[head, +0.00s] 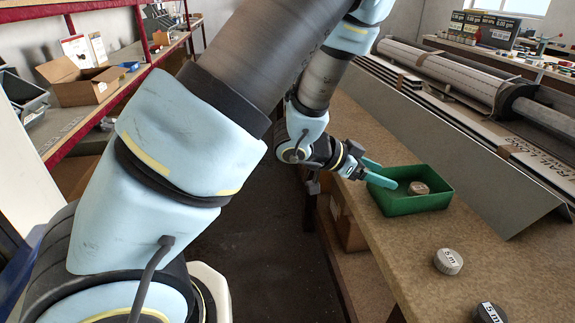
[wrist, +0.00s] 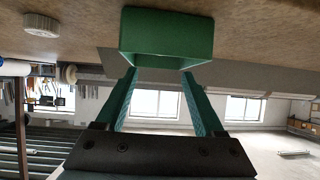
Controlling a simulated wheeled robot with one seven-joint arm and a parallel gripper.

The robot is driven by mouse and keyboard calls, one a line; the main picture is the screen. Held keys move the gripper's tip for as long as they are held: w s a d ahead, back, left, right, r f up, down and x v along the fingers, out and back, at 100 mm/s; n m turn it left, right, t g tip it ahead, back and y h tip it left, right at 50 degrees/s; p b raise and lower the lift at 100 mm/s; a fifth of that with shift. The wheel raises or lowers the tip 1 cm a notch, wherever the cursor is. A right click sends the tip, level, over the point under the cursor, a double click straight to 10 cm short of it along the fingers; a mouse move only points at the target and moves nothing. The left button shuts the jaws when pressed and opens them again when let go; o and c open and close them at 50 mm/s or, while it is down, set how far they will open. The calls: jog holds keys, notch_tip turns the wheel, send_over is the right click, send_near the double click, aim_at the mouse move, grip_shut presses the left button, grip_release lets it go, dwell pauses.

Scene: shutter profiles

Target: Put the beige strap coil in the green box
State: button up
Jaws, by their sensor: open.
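The green box (head: 436,204) stands on the bench in the head view. A beige strap coil (head: 419,188) lies inside it. My gripper (head: 388,176) is open, with its teal fingers at the box's left side, their tips close to its rim. I cannot tell whether they touch it. In the wrist view, which is upside down, the box (wrist: 165,48) is just beyond the open, empty fingertips (wrist: 159,72). The coil inside the box is hidden there.
A greyish coil marked 5 m (head: 448,262) and a dark coil (head: 490,313) lie on the bench nearer the front. A pale coil shows in the wrist view (wrist: 41,25). A long metal profile (head: 470,150) runs behind the box. Bench around the coils is clear.

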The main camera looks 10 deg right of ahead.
jog(key=shift+w, duration=0.1)
jog(key=w+a+n+t+y, duration=0.45)
jog(key=w+a, duration=0.35)
jog(key=a, duration=0.2)
jog(key=w+a+n+t+y, duration=0.3)
jog(key=w+a+n, duration=0.2)
jog(key=w+a, duration=0.45)
jog(key=s+a+r+n+g+y, duration=0.2)
jog(key=s+a+n+y, duration=0.15)
jog(key=a, duration=0.75)
jog(key=s+a+r+n+g+y, duration=0.1)
jog(key=s+a+n+g, duration=0.2)
jog(key=s+a, duration=0.5)
jog(key=shift+s+r+n+g, duration=0.35)
jog(key=shift+s+n+g, duration=0.1)
jog(key=shift+s, duration=0.7)
